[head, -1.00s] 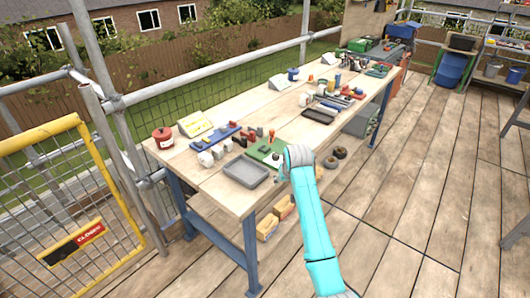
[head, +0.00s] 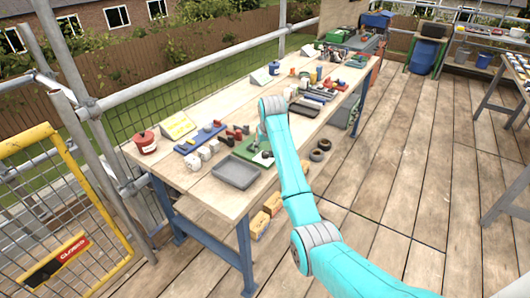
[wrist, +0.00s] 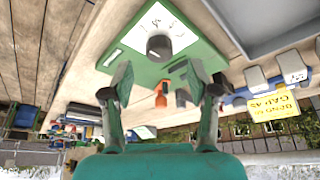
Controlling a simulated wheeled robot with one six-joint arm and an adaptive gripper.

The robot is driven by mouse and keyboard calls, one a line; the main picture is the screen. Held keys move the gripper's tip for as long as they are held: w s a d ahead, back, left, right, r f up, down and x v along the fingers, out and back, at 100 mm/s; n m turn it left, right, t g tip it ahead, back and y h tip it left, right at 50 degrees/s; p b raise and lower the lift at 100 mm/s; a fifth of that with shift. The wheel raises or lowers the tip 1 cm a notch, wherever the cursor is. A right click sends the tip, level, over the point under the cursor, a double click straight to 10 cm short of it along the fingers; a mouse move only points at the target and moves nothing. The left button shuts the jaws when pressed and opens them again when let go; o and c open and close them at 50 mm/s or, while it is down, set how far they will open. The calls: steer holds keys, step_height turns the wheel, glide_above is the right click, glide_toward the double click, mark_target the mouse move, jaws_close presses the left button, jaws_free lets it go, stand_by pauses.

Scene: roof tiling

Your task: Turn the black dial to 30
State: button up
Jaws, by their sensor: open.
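The black dial (wrist: 159,46) is a short round knob on a white scale plate (wrist: 140,32) with small markings, which are too blurred to read. The plate is set on a green board (wrist: 205,52) on the workbench. In the head view, the green board (head: 247,148) lies near the bench's front edge, partly behind my arm. My gripper (wrist: 160,84) is open and empty, its two fingers spread on either side below the dial in the wrist picture. The dial appears apart from both fingers. My gripper is hidden behind the arm in the head view.
A grey tray (head: 235,173) lies beside the board, with white blocks (head: 205,152) and a blue rack (head: 200,138) to its left. A red pot (head: 145,143) stands at the bench's left end. Several tools crowd the far part. Deck space at right is clear.

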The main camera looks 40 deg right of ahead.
mark_target(265, 153)
steer(key=shift+x, duration=2.15)
jaws_close()
